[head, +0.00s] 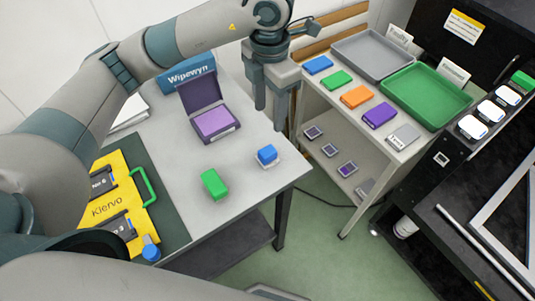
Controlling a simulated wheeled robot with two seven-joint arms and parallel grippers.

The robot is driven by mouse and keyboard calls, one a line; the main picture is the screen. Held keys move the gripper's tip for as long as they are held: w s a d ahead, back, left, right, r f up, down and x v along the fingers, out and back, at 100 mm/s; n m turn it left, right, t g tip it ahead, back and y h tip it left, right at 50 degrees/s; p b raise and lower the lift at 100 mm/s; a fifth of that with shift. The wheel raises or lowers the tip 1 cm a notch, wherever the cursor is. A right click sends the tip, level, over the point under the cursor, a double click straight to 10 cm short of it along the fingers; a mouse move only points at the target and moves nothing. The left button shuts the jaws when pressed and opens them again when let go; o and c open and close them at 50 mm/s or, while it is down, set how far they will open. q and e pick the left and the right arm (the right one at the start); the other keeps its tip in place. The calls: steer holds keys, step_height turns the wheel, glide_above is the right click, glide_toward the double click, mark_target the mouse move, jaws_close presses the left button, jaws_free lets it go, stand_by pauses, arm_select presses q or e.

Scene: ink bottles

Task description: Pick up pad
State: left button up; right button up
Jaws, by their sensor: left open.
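An open dark purple case (202,93) stands on the table with a light purple pad (215,121) in its lower half. Flat blue (318,65), green (336,79), orange (356,96), purple (379,114) and grey (404,136) pad-like blocks lie in a row on the shelf unit's top. I cannot tell which one the task means. My left gripper (270,117) points down, open and empty, right of the purple case, between it and the shelf unit. My right gripper is not in view.
The table (190,150) also holds a green block (214,184), a blue-topped bottle (267,155), a yellow case (108,205) and a blue box (188,74). Grey (366,36) and green (425,95) trays sit at the shelf unit's back. A dark machine stands at right.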

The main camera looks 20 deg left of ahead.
arm_select(q)
steer(key=p, duration=0.1)
glide_above(267, 151)
step_height(267, 151, down, 4)
steer(key=f, duration=0.1)
steer(key=f+p, duration=0.1)
steer(key=f, duration=0.3)
steer(key=shift+w+d+f+p, duration=0.15)
steer(key=shift+w+f+p, duration=0.1)
steer(key=shift+p, duration=0.1)
steer(key=shift+f, duration=0.5)
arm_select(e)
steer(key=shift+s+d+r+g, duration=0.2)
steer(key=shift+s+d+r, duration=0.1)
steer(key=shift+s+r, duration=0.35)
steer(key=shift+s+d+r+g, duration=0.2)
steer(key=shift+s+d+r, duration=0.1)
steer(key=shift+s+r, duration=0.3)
arm_select(q)
steer(key=shift+s+f+p, duration=0.2)
steer(key=shift+f+p, duration=0.55)
steer(key=shift+p, duration=0.15)
step_height(267, 151, down, 3)
steer(key=shift+p, duration=0.6)
steer(key=shift+f, duration=0.3)
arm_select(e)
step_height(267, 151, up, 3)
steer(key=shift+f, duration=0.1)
